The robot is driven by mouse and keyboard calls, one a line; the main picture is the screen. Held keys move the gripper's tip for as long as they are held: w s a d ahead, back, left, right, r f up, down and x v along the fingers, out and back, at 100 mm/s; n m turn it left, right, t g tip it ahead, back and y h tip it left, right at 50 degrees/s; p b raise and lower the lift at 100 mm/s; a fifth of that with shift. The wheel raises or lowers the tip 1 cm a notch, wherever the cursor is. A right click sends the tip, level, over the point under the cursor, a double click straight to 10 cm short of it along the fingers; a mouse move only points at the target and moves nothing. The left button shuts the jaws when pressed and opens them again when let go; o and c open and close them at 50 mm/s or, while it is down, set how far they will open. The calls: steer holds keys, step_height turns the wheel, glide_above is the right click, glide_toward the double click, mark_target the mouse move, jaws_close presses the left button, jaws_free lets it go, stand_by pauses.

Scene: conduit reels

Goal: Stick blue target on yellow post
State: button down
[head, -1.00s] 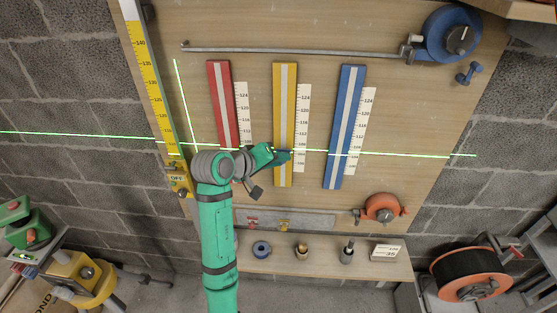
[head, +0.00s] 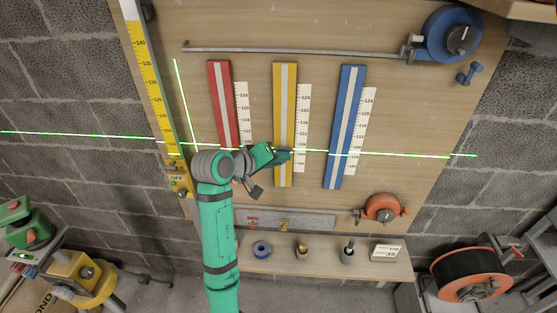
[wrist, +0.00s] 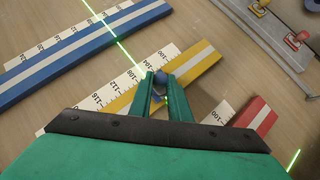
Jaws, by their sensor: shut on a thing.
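The yellow post (head: 284,110), a yellow strip with a pale centre stripe, is fixed upright on the board between the red post (head: 221,95) and the blue post (head: 346,120). My gripper (head: 284,156) is at the lower half of the yellow post. In the wrist view, my gripper (wrist: 160,84) is shut on the small blue target (wrist: 160,76), in front of the yellow post (wrist: 200,66). The fingers hide much of the target. I cannot tell whether it touches the post. A green laser line (head: 400,154) crosses the posts at about this height.
Number scales stand beside the posts, such as the yellow post's scale (head: 302,120). A shelf (head: 320,268) below holds small parts and a card (head: 387,252). An orange reel (head: 381,208) and a blue reel (head: 450,35) are on the right. A yellow ruler (head: 153,80) runs at left.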

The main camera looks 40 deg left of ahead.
steer(key=shift+w+a, duration=0.2)
steer(key=shift+w, duration=0.1)
stand_by(0.4)
steer(key=c, duration=1.1)
jaws_free()
steer(key=shift+s, duration=0.1)
steer(key=s+d, duration=0.4)
steer(key=s, duration=0.3)
steer(key=shift+s+d, duration=0.25)
steer(key=shift+d, duration=0.1)
stand_by(0.3)
stand_by(0.5)
